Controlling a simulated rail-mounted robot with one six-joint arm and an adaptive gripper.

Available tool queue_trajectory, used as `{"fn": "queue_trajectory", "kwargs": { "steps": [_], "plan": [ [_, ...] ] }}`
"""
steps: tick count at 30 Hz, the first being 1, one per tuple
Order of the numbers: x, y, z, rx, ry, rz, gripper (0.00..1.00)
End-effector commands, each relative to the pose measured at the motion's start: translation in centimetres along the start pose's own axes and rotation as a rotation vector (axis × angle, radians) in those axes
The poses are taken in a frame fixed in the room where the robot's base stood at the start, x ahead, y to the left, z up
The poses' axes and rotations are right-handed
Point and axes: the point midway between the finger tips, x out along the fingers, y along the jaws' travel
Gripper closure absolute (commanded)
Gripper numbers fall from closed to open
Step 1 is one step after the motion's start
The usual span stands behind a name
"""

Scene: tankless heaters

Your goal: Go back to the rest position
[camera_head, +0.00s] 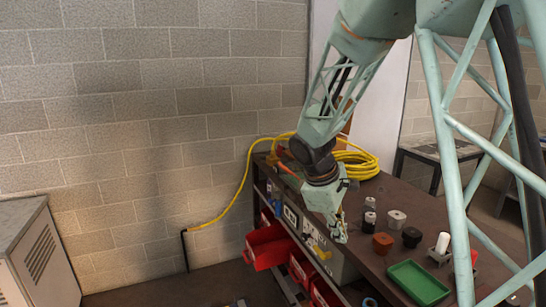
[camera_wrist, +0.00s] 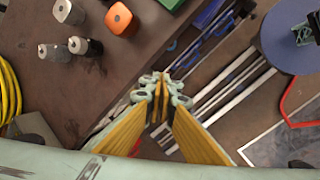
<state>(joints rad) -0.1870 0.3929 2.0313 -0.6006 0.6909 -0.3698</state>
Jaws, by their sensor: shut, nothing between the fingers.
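My gripper (camera_head: 340,232) hangs at the end of my arm, pointing down, at the left edge of the brown workbench (camera_head: 400,240). In the wrist view my gripper (camera_wrist: 162,82) shows with its yellow-lined fingers brought together at the tips. It is shut and holds nothing. The fingertips are over the side of the bench, apart from the small objects on top.
On the bench are a green tray (camera_head: 420,282), a brown-orange block (camera_head: 383,243), a dark block (camera_head: 412,237), small bottles (camera_head: 369,212) and a coiled yellow hose (camera_head: 357,164). Red bins (camera_head: 268,245) sit below. A grey cabinet (camera_head: 36,255) stands left; floor between is mostly clear.

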Motion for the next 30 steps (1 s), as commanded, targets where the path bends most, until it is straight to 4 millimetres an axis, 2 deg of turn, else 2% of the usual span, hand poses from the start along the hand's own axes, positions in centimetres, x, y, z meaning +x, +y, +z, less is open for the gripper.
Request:
{"fn": "queue_trajectory", "kwargs": {
  "steps": [9,30],
  "plan": [
    [-4.6,-1.3,4.1,0.125,0.025,-0.009,1.00],
    [-12.8,-6.3,12.5,0.391,0.083,-0.045,1.00]
  ]
}}
